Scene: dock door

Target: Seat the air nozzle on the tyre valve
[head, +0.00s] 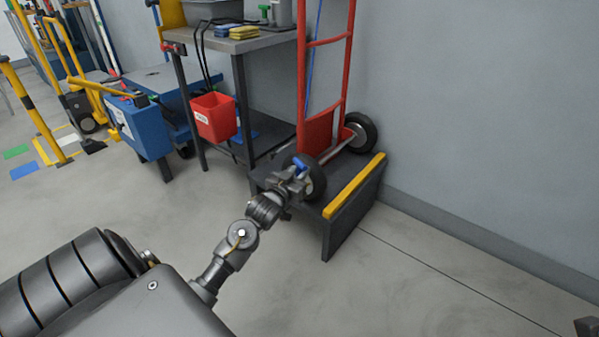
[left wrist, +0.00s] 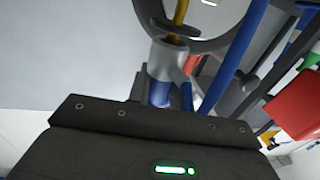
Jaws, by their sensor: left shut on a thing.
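My left gripper (head: 290,184) is shut on the air nozzle, right beside the near wheel of the red hand truck. The nozzle's blue part (head: 300,162) shows just above the fingers in the head view. In the left wrist view the grey and blue nozzle (left wrist: 160,92) stands beyond the dark gripper body. A brass-coloured stem (left wrist: 181,12), perhaps the valve, shows above the nozzle, inside a dark curved rim. The near tyre (head: 317,178) is partly hidden by my gripper in the head view. I cannot tell whether nozzle and valve touch. My right gripper is not in view.
The red hand truck (head: 301,70) stands on a dark platform with a yellow edge (head: 355,185), against the grey wall. A workbench (head: 245,42) with a hanging red bin (head: 213,117) stands left of it. A blue cart (head: 140,125) is further left. The front floor is clear.

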